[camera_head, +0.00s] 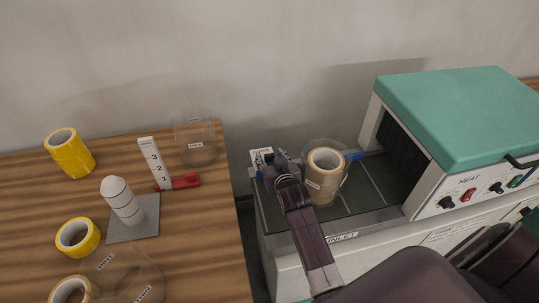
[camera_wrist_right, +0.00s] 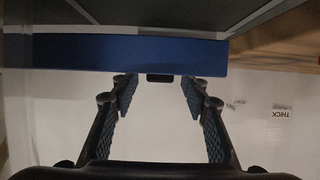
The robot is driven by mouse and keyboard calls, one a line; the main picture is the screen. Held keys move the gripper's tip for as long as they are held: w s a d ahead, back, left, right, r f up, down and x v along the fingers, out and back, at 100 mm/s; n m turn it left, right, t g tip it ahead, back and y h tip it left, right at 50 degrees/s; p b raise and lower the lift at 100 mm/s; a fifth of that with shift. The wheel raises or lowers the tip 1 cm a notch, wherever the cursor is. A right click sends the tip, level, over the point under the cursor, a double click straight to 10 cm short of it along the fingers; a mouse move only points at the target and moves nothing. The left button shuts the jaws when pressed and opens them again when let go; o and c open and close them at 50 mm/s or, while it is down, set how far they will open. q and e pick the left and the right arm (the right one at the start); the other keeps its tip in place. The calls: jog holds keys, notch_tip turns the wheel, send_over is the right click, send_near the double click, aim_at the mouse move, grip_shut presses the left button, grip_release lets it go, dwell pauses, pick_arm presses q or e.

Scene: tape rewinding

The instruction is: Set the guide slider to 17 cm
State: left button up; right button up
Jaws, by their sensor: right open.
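A blue guide piece (camera_head: 354,156) shows behind the tape rolls on the machine's inlet. A white plate (camera_head: 262,155) with small lettering, too small to read as a setting, lies at the inlet's left back corner. My right gripper (camera_head: 284,166) is over this corner and hides part of it. In the right wrist view a blue bar (camera_wrist_right: 125,53) crosses the top. My right gripper (camera_wrist_right: 160,90) is open below it, with a small black block (camera_wrist_right: 160,78) between the fingertips; contact cannot be told. My left gripper is out of view.
Brown tape rolls (camera_head: 324,180) stand on the inlet just right of my right gripper. The machine (camera_head: 450,110) with its teal top is further right. A wooden table (camera_head: 190,240) at left holds yellow tape rolls (camera_head: 68,150), a white numbered post (camera_head: 155,163) and a white cylinder (camera_head: 121,199).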

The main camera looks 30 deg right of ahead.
jog(key=shift+v, duration=3.05)
